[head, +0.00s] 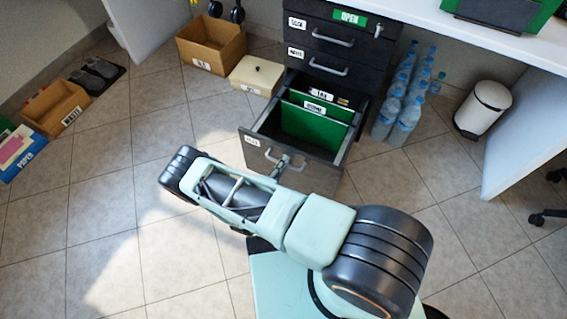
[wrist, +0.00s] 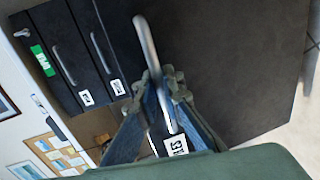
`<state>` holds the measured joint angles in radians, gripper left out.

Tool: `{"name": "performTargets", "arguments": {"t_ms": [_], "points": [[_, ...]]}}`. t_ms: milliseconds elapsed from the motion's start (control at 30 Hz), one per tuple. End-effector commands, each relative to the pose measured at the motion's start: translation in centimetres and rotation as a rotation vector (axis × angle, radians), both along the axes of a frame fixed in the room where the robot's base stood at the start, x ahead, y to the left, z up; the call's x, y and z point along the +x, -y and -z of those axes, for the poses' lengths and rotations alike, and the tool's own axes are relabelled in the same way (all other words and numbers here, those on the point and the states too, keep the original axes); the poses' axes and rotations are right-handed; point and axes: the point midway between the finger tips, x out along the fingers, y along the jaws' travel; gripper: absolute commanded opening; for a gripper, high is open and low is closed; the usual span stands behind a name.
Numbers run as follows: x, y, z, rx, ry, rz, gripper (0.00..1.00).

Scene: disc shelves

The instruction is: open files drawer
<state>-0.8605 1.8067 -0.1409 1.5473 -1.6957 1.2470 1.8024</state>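The bottom drawer (head: 225,160) of the dark cabinet is pulled well out, with its small white label at the left of its front. Green hanging files (head: 305,125) with white labels show inside it. My gripper (head: 283,165) is at the drawer's handle, partly hidden by my arm in the head view. In the wrist view my gripper (wrist: 164,82) has its fingers closed together around the metal handle (wrist: 146,42). A white label (wrist: 176,145) shows below the fingers, and the dark drawer front (wrist: 235,70) fills the right.
The two upper drawers (head: 330,45) are closed. Bottles (head: 398,110) stand right of the cabinet, with a white bin (head: 483,108) beyond. A cream box (head: 257,75) and a brown box (head: 212,45) stand at left.

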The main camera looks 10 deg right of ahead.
Motion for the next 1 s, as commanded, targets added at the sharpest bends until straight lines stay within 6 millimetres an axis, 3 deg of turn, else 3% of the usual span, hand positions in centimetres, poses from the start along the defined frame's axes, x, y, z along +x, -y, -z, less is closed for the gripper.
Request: {"name": "performTargets", "arguments": {"t_ms": [167,500,667,800,1000], "points": [[0.0,0.0,0.0,-0.001,0.001,0.000,0.25],[0.0,0.0,-0.3,-0.001,0.001,0.000,0.25],[0.1,-0.1,-2.0,-0.001,0.002,-0.001,0.25],[0.2,0.0,-4.6,-0.003,0.006,0.000,0.25],[0.2,0.2,-8.2,-0.007,0.013,0.005,0.68]]}}
